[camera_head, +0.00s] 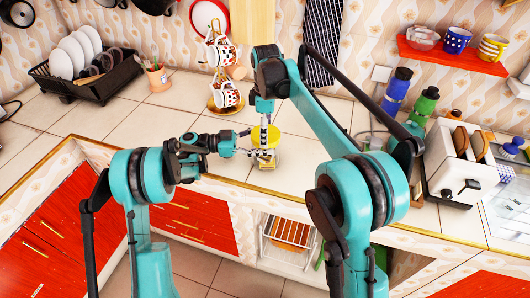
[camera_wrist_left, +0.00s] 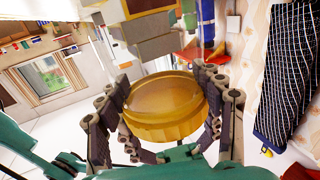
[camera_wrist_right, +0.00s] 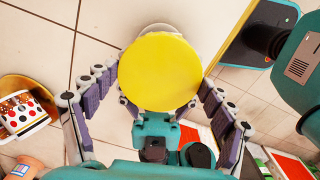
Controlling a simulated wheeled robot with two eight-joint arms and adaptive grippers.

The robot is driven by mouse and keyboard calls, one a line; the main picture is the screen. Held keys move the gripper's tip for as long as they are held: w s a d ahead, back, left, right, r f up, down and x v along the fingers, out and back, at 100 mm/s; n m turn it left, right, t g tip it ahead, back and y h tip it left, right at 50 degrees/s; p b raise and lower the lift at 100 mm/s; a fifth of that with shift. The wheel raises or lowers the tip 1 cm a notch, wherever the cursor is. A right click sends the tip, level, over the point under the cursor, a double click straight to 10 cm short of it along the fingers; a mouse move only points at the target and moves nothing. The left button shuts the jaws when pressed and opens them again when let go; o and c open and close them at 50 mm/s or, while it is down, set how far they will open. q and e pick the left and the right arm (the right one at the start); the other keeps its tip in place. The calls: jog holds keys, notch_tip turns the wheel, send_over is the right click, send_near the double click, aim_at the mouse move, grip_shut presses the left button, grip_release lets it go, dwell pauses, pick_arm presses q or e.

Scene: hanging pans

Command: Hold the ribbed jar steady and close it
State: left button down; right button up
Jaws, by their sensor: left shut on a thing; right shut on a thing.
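The ribbed jar (camera_head: 267,163) stands on the counter near its front edge, mostly covered by my grippers in the head view. In the left wrist view the amber, ribbed jar (camera_wrist_left: 166,106) lies between the fingers. My left gripper (camera_head: 258,154) reaches in from the left and is shut on the jar. A round yellow lid (camera_head: 274,130) is above the jar. My right gripper (camera_head: 265,137) comes down from above and is shut on the lid, which fills the space between its fingers in the right wrist view (camera_wrist_right: 160,73). Whether the lid touches the jar rim is hidden.
A mug tree with spotted mugs (camera_head: 223,95) stands behind and left of the jar. A dish rack (camera_head: 85,75) is at the back left. Bottles (camera_head: 397,88) and a white toaster (camera_head: 455,160) stand to the right. The counter left of the jar has free room.

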jog(key=m, duration=0.4)
jog(key=shift+m, duration=0.4)
jog(key=m, duration=0.4)
jog(key=shift+f+m, duration=0.1)
jog(key=shift+m, duration=0.3)
jog(key=m, duration=2.2)
jog(key=o, duration=1.2)
